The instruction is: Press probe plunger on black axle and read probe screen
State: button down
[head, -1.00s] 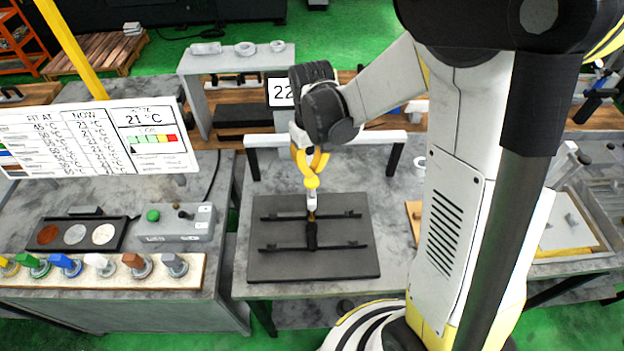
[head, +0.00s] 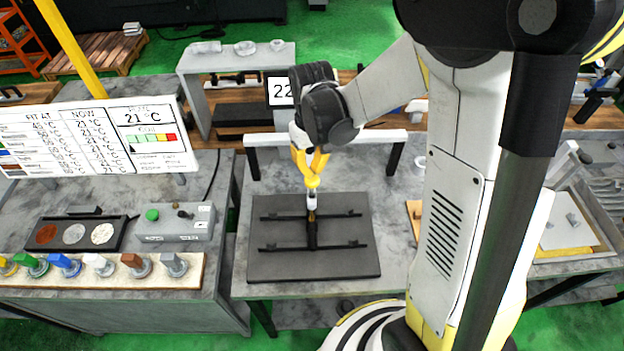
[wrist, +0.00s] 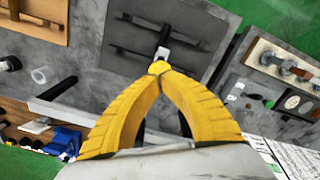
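My gripper (head: 312,183) points down over the dark mat, its yellow fingers meeting at the tips. In the wrist view the fingertips (wrist: 158,68) also meet, with no clear gap. Directly below them is the probe's pale upper part (head: 312,201); it also shows in the wrist view (wrist: 162,51). The tips look in contact with its top. A dark upright-looking piece (head: 311,235) continues below; I cannot tell where the probe ends and the black axle begins.
The dark mat (head: 270,268) carries two thin dark rods. A white bar (head: 265,141) stands behind it. At left are a temperature board (head: 95,140) with ROOM 21 °C, a grey control box (head: 175,222) with a green button, and a rack (head: 110,285) of coloured knobs.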

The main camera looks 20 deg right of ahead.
aim_at(312, 179)
jog(key=shift+f+b, duration=3.1)
jog(key=shift+f, duration=0.3)
notch_tip(312, 179, up, 8)
jog(key=p, duration=0.5)
jog(key=shift+r, duration=0.15)
dwell(0.6)
jog(key=shift+f, duration=0.25)
jog(key=s+f+m+t+b, duration=0.1)
jog(key=s+f+t+b, duration=0.2)
jog(key=b, duration=1.2)
jog(key=s+f+m+t+b, duration=0.1)
jog(key=s+f+t+b, duration=0.3)
jog(key=s+f+b, duration=0.5)
notch_tip(312, 179, down, 5)
jog(key=b, duration=0.6)
jog(key=shift+s, duration=0.4)
